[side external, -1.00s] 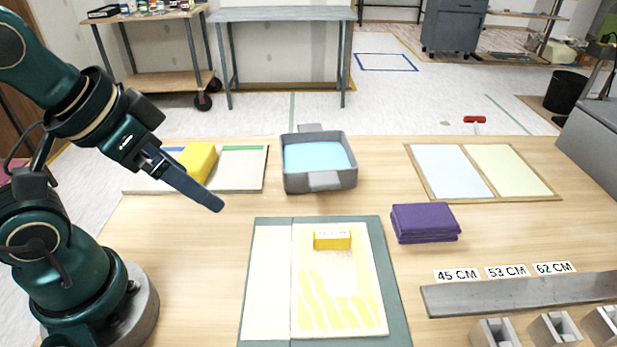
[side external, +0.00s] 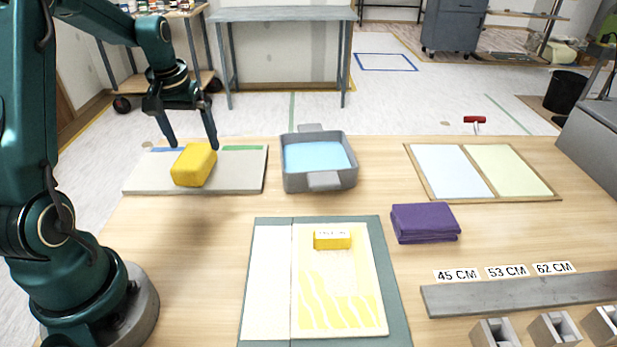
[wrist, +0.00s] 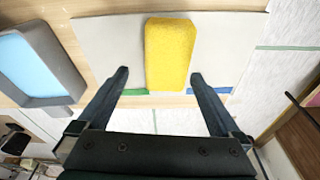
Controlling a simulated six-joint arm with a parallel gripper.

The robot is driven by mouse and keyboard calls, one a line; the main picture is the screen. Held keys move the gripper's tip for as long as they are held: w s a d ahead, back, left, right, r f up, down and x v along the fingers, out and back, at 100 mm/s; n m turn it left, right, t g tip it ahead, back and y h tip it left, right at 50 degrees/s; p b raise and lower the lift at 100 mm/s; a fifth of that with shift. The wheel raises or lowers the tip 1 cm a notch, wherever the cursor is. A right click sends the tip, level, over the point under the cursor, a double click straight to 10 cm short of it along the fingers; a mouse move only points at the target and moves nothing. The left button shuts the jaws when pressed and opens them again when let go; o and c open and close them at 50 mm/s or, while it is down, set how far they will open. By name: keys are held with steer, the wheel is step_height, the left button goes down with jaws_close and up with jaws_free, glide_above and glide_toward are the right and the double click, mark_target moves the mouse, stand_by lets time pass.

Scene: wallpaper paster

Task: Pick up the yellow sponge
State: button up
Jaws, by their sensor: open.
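The yellow sponge (side external: 194,164) lies on a pale board (side external: 239,175) at the back left of the table. My gripper (side external: 193,145) is open above and just behind the sponge, pointing down, with its fingers spread. In the wrist view the sponge (wrist: 169,55) stands upright in the picture, between and beyond the two fingertips of my gripper (wrist: 160,75). There is a gap on both sides, and neither finger appears to touch it.
A grey tray with blue liquid (side external: 318,188) stands right of the board. Bare table lies between the sponge board and the mat.

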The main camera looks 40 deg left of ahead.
mark_target(192, 155)
steer(key=shift+s+a+f, duration=0.4)
steer(key=shift+s+f, duration=0.05)
steer(key=shift+f, duration=0.3)
steer(key=shift+w+a+f, duration=0.1)
steer(key=shift+w+f, duration=0.05)
steer(key=shift+f, duration=1)
steer(key=shift+w+a+f, duration=0.1)
steer(key=shift+w+f, duration=0.05)
steer(key=shift+f, duration=0.95)
steer(key=c, duration=1.2)
steer(key=shift+o, duration=0.2)
steer(key=shift+r, duration=5.05)
